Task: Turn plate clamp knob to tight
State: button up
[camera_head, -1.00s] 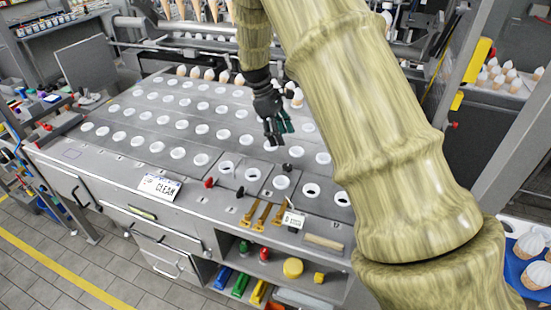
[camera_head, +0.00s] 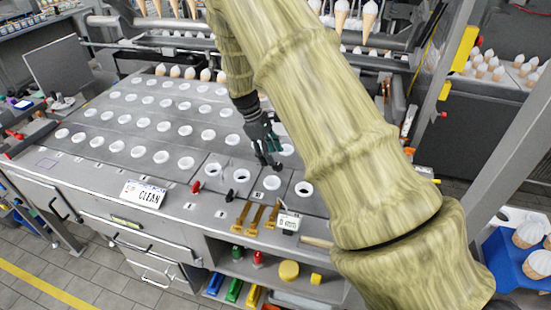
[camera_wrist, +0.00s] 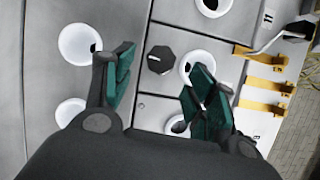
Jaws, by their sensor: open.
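A black knob (camera_wrist: 160,59) with a white pointer mark sits on the steel plate in the wrist view, between and just beyond my fingertips. The mark lies roughly across the picture, on the knob's left half. My gripper (camera_wrist: 160,66) is open, with a teal-padded finger to either side of the knob; no contact shows. In the head view my gripper (camera_head: 269,158) hangs low over the right part of the holed plate, and its fingers largely hide the knob there. Another black knob (camera_head: 230,195) stands at the plate's front edge.
A red knob (camera_head: 196,187) and a CLEAN sign (camera_head: 144,194) are along the front edge. Yellow brackets (camera_head: 256,215) and a small label stand to the right. White-ringed holes (camera_head: 241,174) cover the plate. My arm hides the right side.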

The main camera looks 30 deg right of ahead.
aim_at(277, 165)
jog(key=shift+p+x, duration=0.45)
jog(key=shift+x, duration=1.45)
jog(key=c, duration=1)
